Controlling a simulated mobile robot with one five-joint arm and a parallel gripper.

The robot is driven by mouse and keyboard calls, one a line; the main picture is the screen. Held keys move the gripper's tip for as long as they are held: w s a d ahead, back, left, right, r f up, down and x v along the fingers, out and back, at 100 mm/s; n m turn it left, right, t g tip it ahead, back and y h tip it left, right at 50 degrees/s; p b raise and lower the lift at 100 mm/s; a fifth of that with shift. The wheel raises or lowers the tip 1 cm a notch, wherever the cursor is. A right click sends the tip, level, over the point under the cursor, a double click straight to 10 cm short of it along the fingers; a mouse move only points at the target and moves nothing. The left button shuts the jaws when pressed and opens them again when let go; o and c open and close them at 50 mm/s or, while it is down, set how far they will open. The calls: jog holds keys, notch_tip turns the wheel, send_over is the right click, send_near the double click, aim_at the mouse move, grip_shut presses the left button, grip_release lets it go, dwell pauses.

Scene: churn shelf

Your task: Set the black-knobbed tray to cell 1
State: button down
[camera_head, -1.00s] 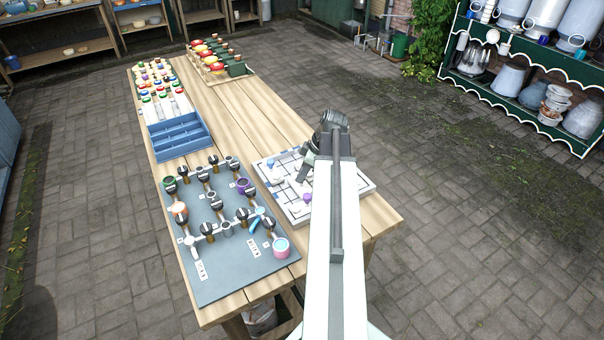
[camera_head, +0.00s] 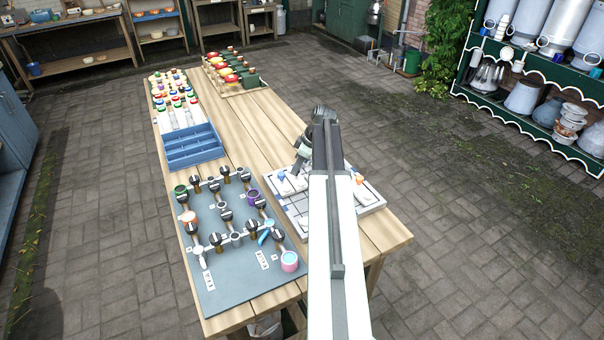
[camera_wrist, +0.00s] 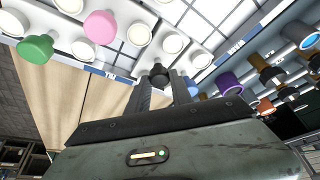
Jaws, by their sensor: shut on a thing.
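In the wrist view, a black knob (camera_wrist: 157,72) sits between the two dark fingertips of my gripper (camera_wrist: 161,86); the jaws are shut on it. Its tray is mostly hidden by the knob and fingers. White trays beside it carry a pink knob (camera_wrist: 102,27), a green knob (camera_wrist: 36,48) and several white round ones. The gridded board (camera_wrist: 218,22) shows pale cells and blue labels. In the head view the board (camera_head: 291,208) is partly hidden behind my arm, and the black knob is not visible. I cannot tell which cell is cell 1.
A grey panel (camera_head: 222,277) with valve-like knobs, a purple ring and a pink cup (camera_head: 289,262) lies left of the board. A blue divided bin (camera_head: 192,147) and coloured-knob racks stand farther back. Bare wood (camera_head: 252,118) shows beyond the board.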

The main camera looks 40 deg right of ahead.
aim_at(304, 179)
jog(key=shift+w+d+r, duration=0.1)
jog(key=shift+w, duration=0.1)
jog(key=c, duration=1.1)
grip_release()
jog(key=shift+c, duration=0.2)
jog(key=p+v, duration=0.7)
jog(key=shift+s+r, duration=0.2)
jog(key=shift+r, duration=0.1)
